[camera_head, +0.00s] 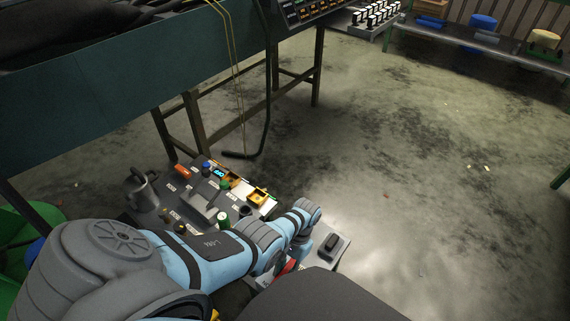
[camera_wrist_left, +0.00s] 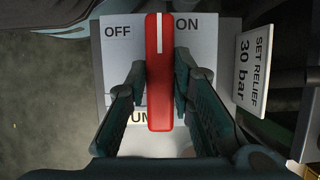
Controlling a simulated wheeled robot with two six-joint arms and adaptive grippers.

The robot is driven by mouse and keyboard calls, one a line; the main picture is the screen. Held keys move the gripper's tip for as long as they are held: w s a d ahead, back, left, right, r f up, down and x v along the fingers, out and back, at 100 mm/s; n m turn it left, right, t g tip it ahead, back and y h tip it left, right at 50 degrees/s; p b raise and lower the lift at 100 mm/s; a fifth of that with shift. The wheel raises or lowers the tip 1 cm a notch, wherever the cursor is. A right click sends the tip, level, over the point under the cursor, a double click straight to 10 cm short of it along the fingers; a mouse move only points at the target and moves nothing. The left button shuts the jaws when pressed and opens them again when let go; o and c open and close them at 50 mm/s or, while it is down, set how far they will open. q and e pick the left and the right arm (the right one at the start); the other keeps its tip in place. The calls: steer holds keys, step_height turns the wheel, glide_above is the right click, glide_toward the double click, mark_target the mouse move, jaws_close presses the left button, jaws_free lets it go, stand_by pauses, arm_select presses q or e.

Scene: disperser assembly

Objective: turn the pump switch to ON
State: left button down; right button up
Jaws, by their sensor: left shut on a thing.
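The pump switch (camera_wrist_left: 159,95) is a long red handle with a white line at its upper end. In the left wrist view it stands upright, with the line between the printed words OFF and ON on a light plate (camera_wrist_left: 205,50). My left gripper (camera_wrist_left: 161,78) has one finger on each side of the handle and is shut on it. The lower part of the plate's label is partly covered by the handle and fingers. In the head view the red handle (camera_head: 288,267) shows only in part beneath my left wrist. My right gripper is not in view.
A white sign (camera_wrist_left: 253,69) reading SET RELIEF 30 bar stands right of the plate. In the head view, a grey board (camera_head: 200,197) with coloured parts and a metal jug (camera_head: 140,188) lie left of the gripper. A workbench (camera_head: 150,80) stands behind; open floor lies right.

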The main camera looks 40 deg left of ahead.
arm_select(q)
steer(key=c, duration=1.4)
jaws_free()
steer(key=v, duration=1.2)
steer(key=shift+s, duration=0.1)
